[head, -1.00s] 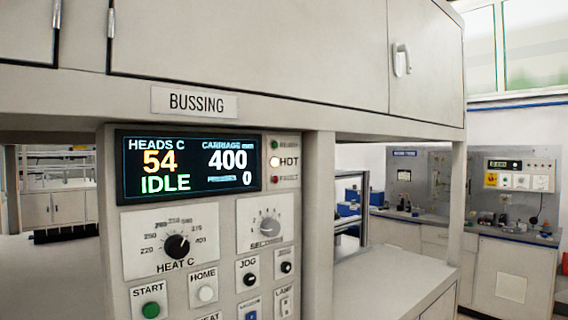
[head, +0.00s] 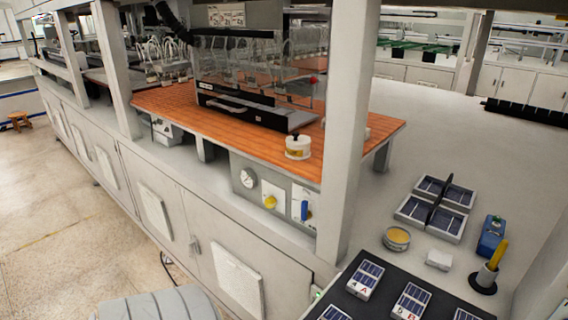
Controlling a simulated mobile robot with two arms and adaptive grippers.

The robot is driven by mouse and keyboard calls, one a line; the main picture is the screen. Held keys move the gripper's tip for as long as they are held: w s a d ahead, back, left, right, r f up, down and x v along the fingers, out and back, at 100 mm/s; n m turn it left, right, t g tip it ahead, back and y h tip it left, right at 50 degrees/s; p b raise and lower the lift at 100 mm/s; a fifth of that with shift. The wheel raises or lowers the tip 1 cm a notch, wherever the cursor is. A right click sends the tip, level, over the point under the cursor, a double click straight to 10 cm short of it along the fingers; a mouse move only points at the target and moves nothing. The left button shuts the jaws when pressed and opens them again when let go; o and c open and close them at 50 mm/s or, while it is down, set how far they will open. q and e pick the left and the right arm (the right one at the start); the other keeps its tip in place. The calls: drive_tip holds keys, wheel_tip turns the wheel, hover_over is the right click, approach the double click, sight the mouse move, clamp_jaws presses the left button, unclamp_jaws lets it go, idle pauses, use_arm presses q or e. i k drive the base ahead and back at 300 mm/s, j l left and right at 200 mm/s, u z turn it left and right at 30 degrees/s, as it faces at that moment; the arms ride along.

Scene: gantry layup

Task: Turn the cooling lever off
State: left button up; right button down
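A blue lever handle (head: 304,210) stands about upright on a small white plate on a grey front panel (head: 282,214), below the orange-topped bench. A yellow knob (head: 270,201) on a white plate and a round dial gauge (head: 248,178) sit to its left on the same panel. The lettering by these controls is too small to read, so I cannot confirm which is the cooling lever. Neither of my grippers is in view.
A pale upright post (head: 347,130) stands just right of the panel. The orange worktop (head: 185,108) carries a clear-shielded machine (head: 255,85) and a white round container (head: 298,147). Solar cells lie on a black mat (head: 385,300) at lower right. Open floor (head: 55,215) lies left.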

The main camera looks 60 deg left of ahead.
sight(306, 214)
drive_tip(key=u, duration=1.65)
drive_tip(key=j, duration=0.25)
